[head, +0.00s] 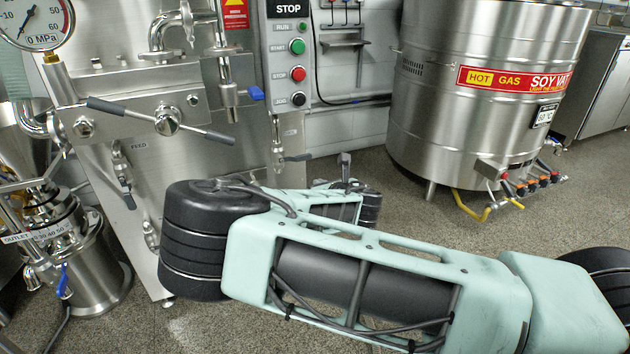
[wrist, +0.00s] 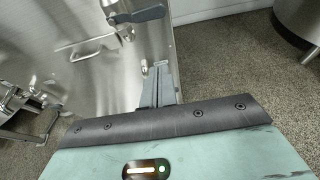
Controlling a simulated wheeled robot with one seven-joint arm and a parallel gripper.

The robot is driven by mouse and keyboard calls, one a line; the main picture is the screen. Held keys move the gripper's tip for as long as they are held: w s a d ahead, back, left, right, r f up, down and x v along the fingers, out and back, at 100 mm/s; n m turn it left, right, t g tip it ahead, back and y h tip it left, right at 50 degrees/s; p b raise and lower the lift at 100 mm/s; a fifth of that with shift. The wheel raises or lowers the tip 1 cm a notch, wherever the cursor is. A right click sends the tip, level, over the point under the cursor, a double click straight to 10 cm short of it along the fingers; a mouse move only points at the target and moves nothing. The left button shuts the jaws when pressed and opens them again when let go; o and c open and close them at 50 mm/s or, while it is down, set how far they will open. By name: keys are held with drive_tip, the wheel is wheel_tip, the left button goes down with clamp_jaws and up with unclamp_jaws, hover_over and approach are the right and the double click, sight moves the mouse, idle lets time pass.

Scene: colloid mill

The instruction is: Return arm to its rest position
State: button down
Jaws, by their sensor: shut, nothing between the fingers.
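My arm, pale green with black joints, stretches across the front of the head view, folded in the middle. My gripper shows in the wrist view (wrist: 160,84) as grey fingers held together with nothing between them. In the head view only a small part of my gripper (head: 345,163) shows beyond the arm links, low over the floor; the rest is hidden. In the wrist view the fingers point toward the foot of a steel cabinet (wrist: 95,60), with a grey-handled valve (wrist: 138,14) above them. I cannot tell the exact gap to the cabinet.
The steel mill cabinet (head: 110,90) with lever handle (head: 167,121) and control panel (head: 290,60) stands behind my arm. A soy vat (head: 480,100) with yellow pipe (head: 470,207) stands right. A steel outlet vessel (head: 90,265) stands left. Speckled floor (head: 385,205) is open between cabinet and vat.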

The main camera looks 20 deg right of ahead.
drive_tip(key=s+f+m+g+h, duration=0.3)
drive_tip(key=s+f+m+g, duration=0.3)
drive_tip(key=m, duration=0.6)
drive_tip(key=s+a+r+m+g+y, duration=0.1)
drive_tip(key=s+a+m+g+y, duration=0.1)
drive_tip(key=s+a+m, duration=0.6)
drive_tip(key=s+a+r+m+g+y, duration=0.1)
drive_tip(key=s+a+r+m+g, duration=0.1)
drive_tip(key=s+a+r, duration=0.3)
drive_tip(key=s+a+r+m+g+y, duration=0.1)
drive_tip(key=s+a+r+m+g, duration=0.2)
drive_tip(key=s, duration=0.4)
drive_tip(key=s+r+m+g, duration=0.1)
drive_tip(key=s+r+m, duration=0.2)
drive_tip(key=s+r, duration=0.9)
wheel_tip(320, 180, up, 31)
drive_tip(key=s+p, duration=0.1)
drive_tip(key=p, duration=3.2)
drive_tip(key=shift+s+d+r, duration=0.15)
drive_tip(key=shift+s+d, duration=0.25)
